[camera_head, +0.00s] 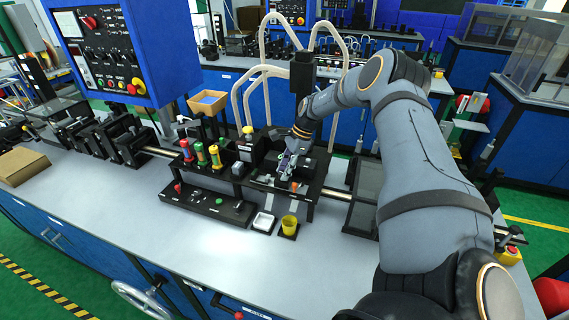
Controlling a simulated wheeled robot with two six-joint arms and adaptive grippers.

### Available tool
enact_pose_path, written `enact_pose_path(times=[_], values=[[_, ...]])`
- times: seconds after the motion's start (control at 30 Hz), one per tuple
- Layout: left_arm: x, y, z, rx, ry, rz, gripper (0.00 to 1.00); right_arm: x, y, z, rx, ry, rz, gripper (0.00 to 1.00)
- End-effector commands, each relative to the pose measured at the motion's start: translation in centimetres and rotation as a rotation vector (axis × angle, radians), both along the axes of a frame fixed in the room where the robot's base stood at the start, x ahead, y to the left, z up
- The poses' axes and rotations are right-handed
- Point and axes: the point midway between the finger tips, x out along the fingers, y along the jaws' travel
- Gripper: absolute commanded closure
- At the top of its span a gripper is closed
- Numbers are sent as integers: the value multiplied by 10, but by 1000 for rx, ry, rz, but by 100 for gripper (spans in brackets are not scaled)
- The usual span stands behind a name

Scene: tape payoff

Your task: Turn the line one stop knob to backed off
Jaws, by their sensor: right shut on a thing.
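My right gripper (286,170) reaches down from the right into a black fixture (312,192) on the bench. Its fingers are shut on a small part there, at the place of the line one stop knob. The fingers hide this part, so I cannot tell its angle. A small orange piece (295,186) shows just beside the fingertips. My left gripper is not in view.
Several coloured spools (200,153) stand left of the fixture. A blue control box (115,50) stands at the back left. The bench front (220,260) is clear.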

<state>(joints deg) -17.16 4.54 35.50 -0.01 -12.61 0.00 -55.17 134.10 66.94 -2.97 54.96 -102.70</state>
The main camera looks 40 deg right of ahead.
Motion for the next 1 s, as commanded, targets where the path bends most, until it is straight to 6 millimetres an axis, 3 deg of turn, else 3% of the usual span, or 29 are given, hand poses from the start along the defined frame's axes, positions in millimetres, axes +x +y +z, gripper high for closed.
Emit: enact_pose_path(times=[0.4, 0.43, 0.57, 0.87, 1.0], values=[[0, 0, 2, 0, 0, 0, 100, 0, 0, 0, -2, -2, 6, 100], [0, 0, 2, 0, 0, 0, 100, 0, 0, 0, -2, -2, 6, 68], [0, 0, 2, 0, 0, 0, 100, 0, 0, 0, -2, -1, 7, 50], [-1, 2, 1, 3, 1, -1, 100, 0, 0, -1, 0, -1, 5, 48], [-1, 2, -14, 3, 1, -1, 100, 0, 0, -5, 1, -3, -22, 48]])
